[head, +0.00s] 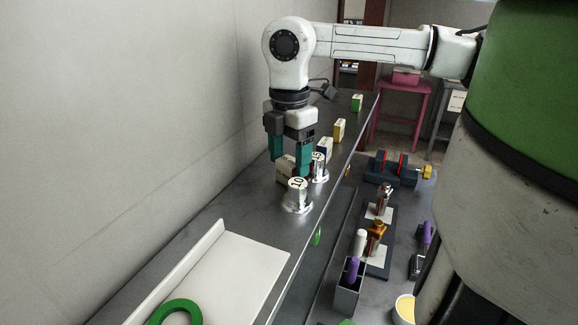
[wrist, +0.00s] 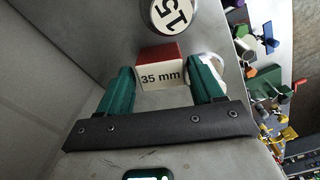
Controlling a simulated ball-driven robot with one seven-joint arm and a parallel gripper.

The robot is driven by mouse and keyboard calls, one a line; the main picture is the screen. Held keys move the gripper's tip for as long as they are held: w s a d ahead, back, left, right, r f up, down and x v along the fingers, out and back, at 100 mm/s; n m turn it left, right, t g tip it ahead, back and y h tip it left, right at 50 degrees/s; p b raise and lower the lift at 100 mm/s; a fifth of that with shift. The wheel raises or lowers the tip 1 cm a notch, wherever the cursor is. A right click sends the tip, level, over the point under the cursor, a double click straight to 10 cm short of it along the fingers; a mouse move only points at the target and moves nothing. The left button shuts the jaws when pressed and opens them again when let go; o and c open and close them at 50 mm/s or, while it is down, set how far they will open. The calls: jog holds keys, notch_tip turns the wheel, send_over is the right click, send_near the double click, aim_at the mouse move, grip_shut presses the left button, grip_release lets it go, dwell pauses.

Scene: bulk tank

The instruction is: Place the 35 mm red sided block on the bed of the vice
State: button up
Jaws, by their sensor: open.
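The 35 mm block (wrist: 161,74) shows a white face printed "35 mm" and a red side in the wrist view. In the head view the block (head: 284,169) stands on the grey shelf, partly hidden by my gripper. My gripper (head: 289,165) is open, pointing down, with its two teal fingers on either side of the block. In the wrist view the block lies between the fingertips, with a gap at the left finger; contact at the right finger cannot be told. The vice (head: 390,170), dark with red jaw faces, is on the lower bench at the right.
Two silver numbered cylinders (head: 297,196) (head: 319,168) stand close to the block. Blue (head: 325,149), yellow (head: 339,130) and green (head: 357,102) sided blocks stand farther along the shelf. A white tray (head: 245,252) is in front. Tools in a dark rack (head: 376,255) stand below, near the vice.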

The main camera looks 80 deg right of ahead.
jog(key=shift+f, duration=1.2)
jog(key=shift+c, duration=0.5)
jog(key=c, duration=0.7)
jog(key=shift+r, duration=0.1)
jog(key=shift+c, duration=0.2)
